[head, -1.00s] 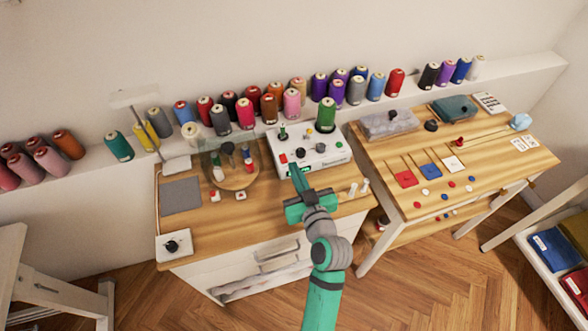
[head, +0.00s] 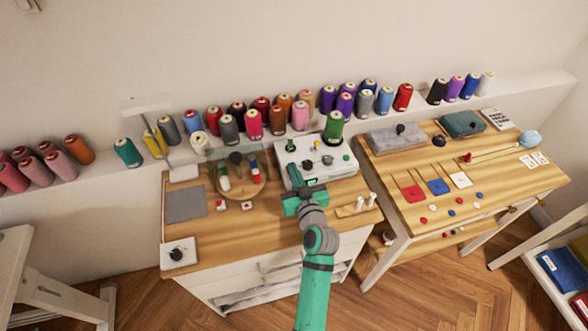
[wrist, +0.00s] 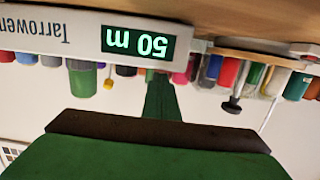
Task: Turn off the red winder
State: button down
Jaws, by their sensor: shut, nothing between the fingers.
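A white winder box (head: 326,166) with dark knobs and a green button stands at the back of the left wooden table. A large green spool (head: 333,128) stands at its right end. Its lit green display (wrist: 139,43) reads "50 m", upside down in the wrist view, beside the name "Tarrowen". My gripper (head: 292,172) is shut and empty, at the box's front left; I cannot tell whether it touches. My gripper's green finger (wrist: 162,98) points toward the display side in the wrist view. The arm hides part of the box's front. No distinctly red winder shows.
A clear cover over a round wooden plate (head: 238,188) with small bobbins stands left of the box. A small wooden holder with white pegs (head: 358,206) is at the right. A knob panel (head: 178,252) sits at the front left. Many spools line the shelf behind.

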jog(key=shift+w+f, duration=0.1)
jog(key=shift+f, duration=0.15)
jog(key=r, duration=0.4)
jog(key=shift+w+a, duration=0.1)
jog(key=shift+w, duration=0.15)
jog(key=r+v, duration=0.2)
jog(key=v, duration=0.7)
jog(key=shift+s+r, duration=0.25)
